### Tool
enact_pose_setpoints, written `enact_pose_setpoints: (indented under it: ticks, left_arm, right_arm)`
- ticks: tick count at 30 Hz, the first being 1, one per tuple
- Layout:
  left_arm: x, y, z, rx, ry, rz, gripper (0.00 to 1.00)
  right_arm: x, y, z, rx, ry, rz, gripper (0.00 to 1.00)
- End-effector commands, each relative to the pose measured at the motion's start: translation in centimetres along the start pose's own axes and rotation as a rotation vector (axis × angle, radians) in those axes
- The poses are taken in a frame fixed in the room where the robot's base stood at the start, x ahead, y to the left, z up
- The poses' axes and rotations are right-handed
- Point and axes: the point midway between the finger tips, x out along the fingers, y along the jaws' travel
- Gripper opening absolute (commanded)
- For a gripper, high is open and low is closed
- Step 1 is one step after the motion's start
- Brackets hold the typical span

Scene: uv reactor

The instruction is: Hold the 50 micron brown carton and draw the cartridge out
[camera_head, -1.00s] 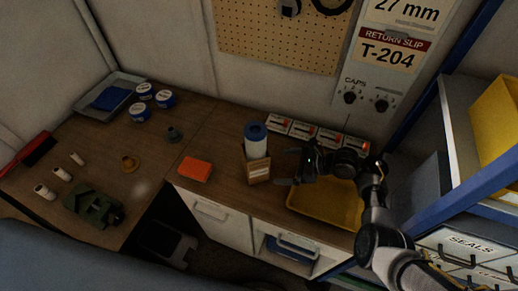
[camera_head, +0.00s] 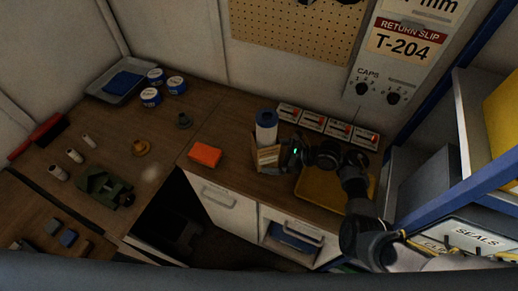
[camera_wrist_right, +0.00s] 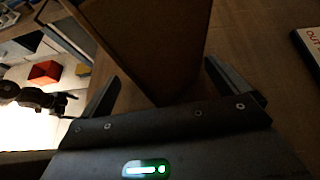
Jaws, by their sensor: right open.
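The brown carton (camera_head: 268,158) stands open-topped on the bench. The white cartridge with a blue end (camera_head: 266,126) sticks up out of it. My right gripper (camera_head: 285,157) is at the carton's right side, open. In the right wrist view the carton (camera_wrist_right: 155,45) stands between the two spread fingers of my right gripper (camera_wrist_right: 168,88); a gap shows beside the left finger, and contact on the right is unclear. A dark gripper-like shape, probably my left gripper (camera_wrist_right: 62,100), shows at the left of the wrist view; its jaws are unclear.
A yellow tray (camera_head: 318,190) lies under my right arm. Several white-and-red boxes (camera_head: 313,122) line the wall behind. An orange block (camera_head: 205,154) lies left of the carton. Blue-lidded tubs (camera_head: 151,96) and a green device (camera_head: 104,188) are farther left.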

Motion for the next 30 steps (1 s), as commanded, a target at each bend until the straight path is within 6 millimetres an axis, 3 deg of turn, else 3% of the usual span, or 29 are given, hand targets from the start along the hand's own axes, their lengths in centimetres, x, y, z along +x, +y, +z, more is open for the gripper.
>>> enact_pose_setpoints:
  ticks: [9,20,24,30]
  left_arm:
    - [0.0,-0.1,-0.3,0.000,0.004,-0.001,0.95]
    - [0.0,-0.1,-0.2,0.000,0.002,-0.001,0.95]
    - [0.0,0.0,-0.1,0.000,0.001,0.000,0.95]
    - [0.0,0.0,-0.1,0.000,0.000,0.000,0.95]
  right_arm:
    - [1.9,0.3,-0.2,0.002,0.000,-0.003,1.00]
    - [2.2,0.3,-0.1,0.001,0.000,-0.002,1.00]
    - [2.2,0.3,-0.1,0.001,0.000,-0.003,0.84]
    - [2.2,0.3,-0.1,0.001,0.000,-0.003,0.83]
